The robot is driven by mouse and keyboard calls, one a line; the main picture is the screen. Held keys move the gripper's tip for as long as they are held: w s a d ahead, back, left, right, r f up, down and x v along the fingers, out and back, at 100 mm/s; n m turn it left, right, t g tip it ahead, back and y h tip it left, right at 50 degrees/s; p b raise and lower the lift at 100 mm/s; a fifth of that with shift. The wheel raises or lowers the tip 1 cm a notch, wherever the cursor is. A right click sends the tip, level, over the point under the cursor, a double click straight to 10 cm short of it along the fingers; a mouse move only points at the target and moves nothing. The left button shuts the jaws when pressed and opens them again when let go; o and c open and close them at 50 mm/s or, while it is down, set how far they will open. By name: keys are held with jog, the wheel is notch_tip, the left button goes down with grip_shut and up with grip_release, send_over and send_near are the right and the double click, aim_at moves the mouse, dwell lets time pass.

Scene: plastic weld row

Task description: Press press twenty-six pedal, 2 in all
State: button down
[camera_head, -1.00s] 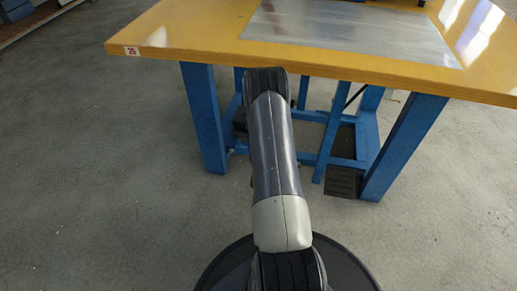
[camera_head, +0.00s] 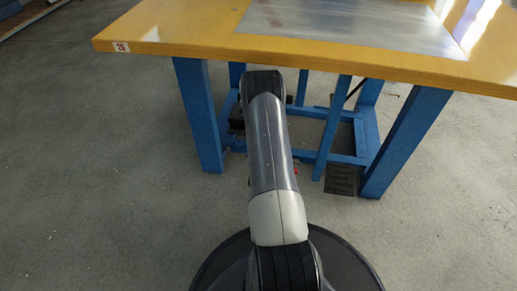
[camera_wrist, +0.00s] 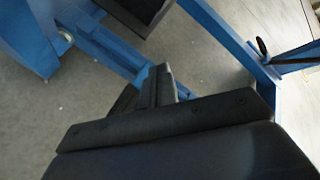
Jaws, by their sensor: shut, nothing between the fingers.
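The yellow-topped press table (camera_head: 200,35) carries a small label reading 26 (camera_head: 122,46) on its front left edge. A black ridged pedal (camera_head: 341,180) lies on the floor under its right side, beside the right front leg. My gripper is hidden behind my arm in the head view. In the wrist view my gripper (camera_wrist: 160,82) shows as dark fingers, closed and empty, over grey floor and a blue frame bar. A dark flat thing (camera_wrist: 138,10) lies beyond them at the top; I cannot tell whether it is the pedal.
Blue legs (camera_head: 200,115) and low blue crossbars (camera_head: 345,158) stand around the space under the table. A metal sheet (camera_head: 350,25) covers part of the tabletop. Bare floor (camera_head: 90,170) is free left and right of me.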

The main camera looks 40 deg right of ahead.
jog(key=shift+w+f, duration=0.1)
jog(key=shift+f, duration=0.65)
jog(key=shift+w+d+f, duration=0.1)
jog(key=shift+d+f, duration=0.05)
jog(key=shift+f, duration=0.35)
jog(key=shift+w+d+f, duration=0.1)
jog(key=shift+d+f, duration=0.05)
jog(key=shift+f, duration=0.35)
jog(key=shift+f, duration=0.15)
dwell(0.6)
jog(key=shift+f, duration=0.25)
jog(key=shift+d+f, duration=0.15)
jog(key=shift+f, duration=0.2)
dwell(0.5)
